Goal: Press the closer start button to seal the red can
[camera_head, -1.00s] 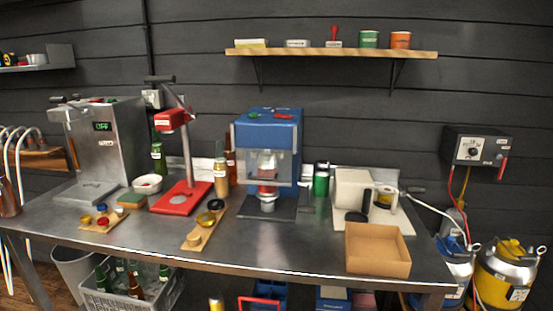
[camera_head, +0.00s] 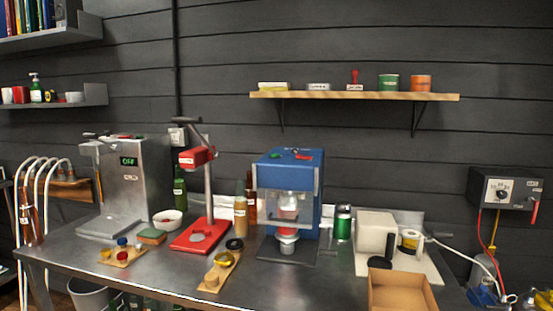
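The blue can closer (camera_head: 260,185) stands on the metal bench in the middle of the view. A green button (camera_head: 275,156) and a red button (camera_head: 303,156) sit on its top face. The red can (camera_head: 288,215) is inside the closer, upright on the lower pedestal and partly hidden by the clear guard and the parts above it. Its lid is too small to tell. Neither of my grippers is in view.
A red capping press (camera_head: 200,235) and a steel machine (camera_head: 140,180) reading OFF stand left of the closer. A wooden board (camera_head: 222,270) lies in front. A green can (camera_head: 343,222), white device (camera_head: 375,232) and cardboard box (camera_head: 400,290) are right. A wall shelf (camera_head: 355,96) hangs above.

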